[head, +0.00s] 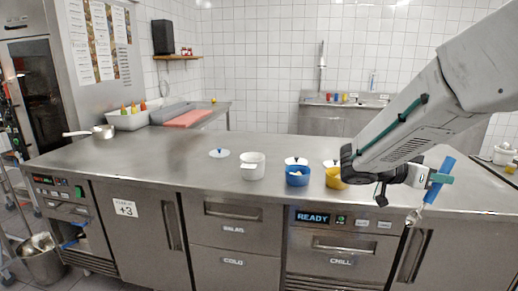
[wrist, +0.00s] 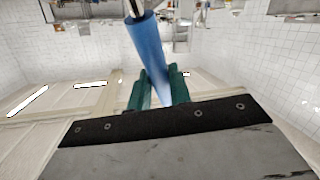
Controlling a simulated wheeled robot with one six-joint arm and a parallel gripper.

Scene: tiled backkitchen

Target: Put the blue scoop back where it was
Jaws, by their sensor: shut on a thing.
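The blue scoop (head: 446,166) is held up in the air at the right, above the counter's front right part. Its blue handle slants, with the metal end (head: 413,217) pointing down and left. My gripper (head: 436,178) is shut around the handle. In the wrist view the blue handle (wrist: 150,48) stands between the green fingers of my gripper (wrist: 160,80), and the metal shaft leaves the top edge. A white pot (head: 252,168), a blue pot (head: 297,178) and a yellow pot (head: 334,179) stand on the counter. My arm partly hides the yellow pot.
The steel counter (head: 160,160) is mostly bare at left. A saucepan (head: 104,131), a bottle crate (head: 129,120) and a red board (head: 189,118) are farther left. A small white bowl (head: 504,153) is at far right.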

